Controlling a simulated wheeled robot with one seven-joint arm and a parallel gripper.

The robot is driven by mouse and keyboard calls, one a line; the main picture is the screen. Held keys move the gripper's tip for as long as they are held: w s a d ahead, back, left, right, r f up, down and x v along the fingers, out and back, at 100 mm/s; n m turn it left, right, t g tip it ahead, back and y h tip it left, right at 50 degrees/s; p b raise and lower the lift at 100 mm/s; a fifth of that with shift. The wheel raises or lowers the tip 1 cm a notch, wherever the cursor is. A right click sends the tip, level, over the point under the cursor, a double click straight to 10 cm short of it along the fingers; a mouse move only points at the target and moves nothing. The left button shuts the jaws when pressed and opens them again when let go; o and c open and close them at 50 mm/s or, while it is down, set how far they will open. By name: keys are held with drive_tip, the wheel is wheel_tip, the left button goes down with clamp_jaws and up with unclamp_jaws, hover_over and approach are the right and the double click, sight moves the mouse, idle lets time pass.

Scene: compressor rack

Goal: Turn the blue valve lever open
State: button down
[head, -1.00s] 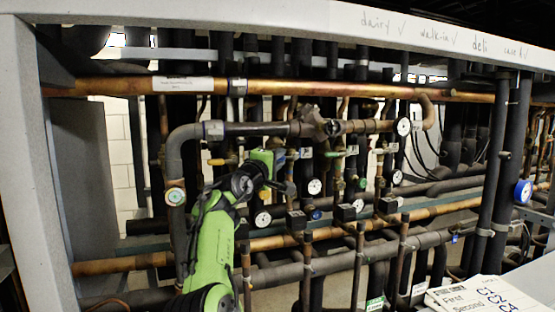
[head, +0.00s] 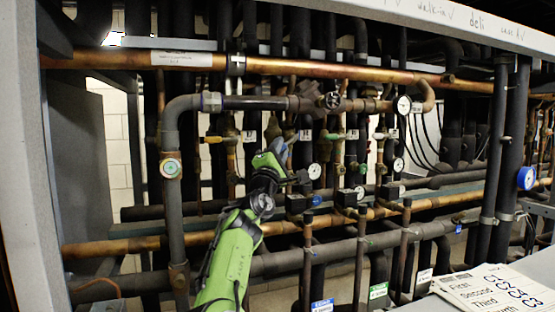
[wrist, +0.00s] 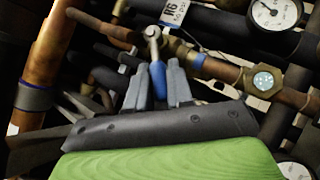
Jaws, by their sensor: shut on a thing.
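The blue valve lever (wrist: 158,80) shows in the wrist view, its blue handle running down from a silver head (wrist: 153,33) on a copper pipe (wrist: 215,68). The handle lies across the line of the pipe. My gripper (wrist: 157,85) has its two grey fingers on either side of the blue handle, shut on it. The handle's lower end is hidden behind the black gripper body. In the head view my gripper (head: 281,148) is at the pipes left of a small white gauge (head: 314,171); the lever is too small to make out clearly there.
A thick copper pipe (wrist: 48,60) stands left of my gripper in the wrist view. A gauge (wrist: 275,14) and a brass sight glass (wrist: 264,80) are at the right. Dark pipes crowd behind. In the head view a rack post (head: 50,200) stands left and papers (head: 490,292) lie lower right.

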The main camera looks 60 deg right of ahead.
drive_tip(key=shift+s+d+f+n+t+b, duration=0.2)
drive_tip(key=shift+f+n+t+b, duration=0.1)
drive_tip(key=shift+n+t, duration=1.15)
drive_tip(key=shift+s+d+f+n+t+b, duration=0.25)
drive_tip(key=shift+n+t+b, duration=0.1)
drive_tip(key=shift+n+t, duration=1.1)
drive_tip(key=shift+s+d+f+n+t+b, duration=0.15)
drive_tip(key=shift+f+n+t+b, duration=0.15)
drive_tip(key=shift+n+t, duration=1.15)
drive_tip(key=shift+n, duration=0.55)
drive_tip(key=c, duration=1.1)
unclamp_jaws()
